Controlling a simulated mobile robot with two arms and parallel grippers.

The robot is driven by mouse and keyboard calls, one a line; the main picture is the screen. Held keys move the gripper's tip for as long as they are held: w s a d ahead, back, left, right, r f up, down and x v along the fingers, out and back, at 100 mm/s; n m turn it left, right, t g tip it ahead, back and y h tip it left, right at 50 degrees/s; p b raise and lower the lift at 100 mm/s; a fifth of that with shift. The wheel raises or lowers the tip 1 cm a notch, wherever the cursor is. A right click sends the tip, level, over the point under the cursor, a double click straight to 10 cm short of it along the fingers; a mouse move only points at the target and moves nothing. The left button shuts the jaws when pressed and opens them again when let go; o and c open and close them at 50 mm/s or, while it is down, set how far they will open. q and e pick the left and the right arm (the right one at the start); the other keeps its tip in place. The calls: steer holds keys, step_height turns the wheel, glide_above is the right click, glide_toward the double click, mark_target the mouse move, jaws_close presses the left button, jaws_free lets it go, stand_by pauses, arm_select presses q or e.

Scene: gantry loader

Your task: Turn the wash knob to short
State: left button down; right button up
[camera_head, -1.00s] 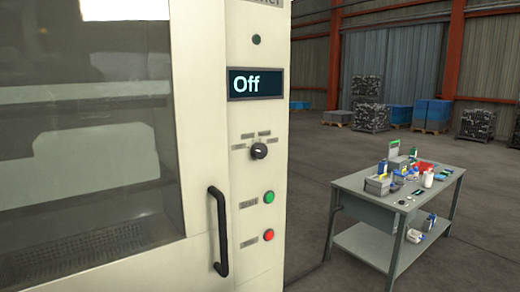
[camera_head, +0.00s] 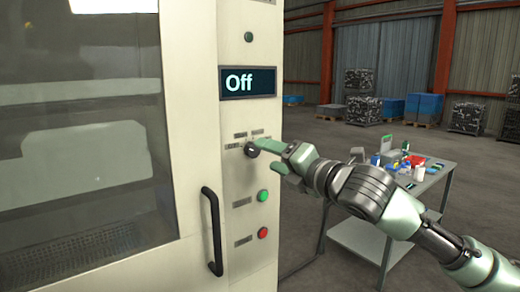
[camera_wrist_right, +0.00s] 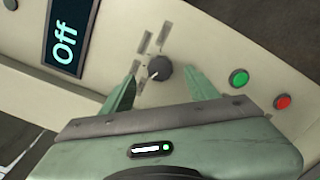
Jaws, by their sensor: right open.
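The wash knob (camera_head: 251,150) is a small dark round knob on the cream machine panel, under a display (camera_head: 248,83) that reads "Off". Small label plates surround its upper side. My right gripper (camera_head: 268,152) comes in from the right, with its fingers at the knob in the head view. In the right wrist view the knob (camera_wrist_right: 159,68) lies ahead, between and slightly beyond the open green fingertips (camera_wrist_right: 160,80). I cannot tell whether a finger touches it. My left gripper is not in view.
A green button (camera_head: 262,195) and a red button (camera_head: 263,233) sit below the knob. A black door handle (camera_head: 212,230) stands to their left. A grey table (camera_head: 360,238) with tools and bottles stands behind my right arm.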

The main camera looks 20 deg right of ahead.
mark_target(256, 152)
steer(key=p+x, duration=0.1)
steer(key=x, duration=0.3)
steer(key=shift+w+a, duration=0.15)
steer(key=shift+w, duration=0.2)
jaws_close()
steer(key=m+p, duration=0.2)
steer(key=m, duration=0.1)
steer(key=shift+m, duration=0.3)
steer(key=m+p, duration=0.2)
steer(key=m, duration=0.3)
steer(key=shift+f, duration=0.1)
steer(key=shift+p, duration=0.3)
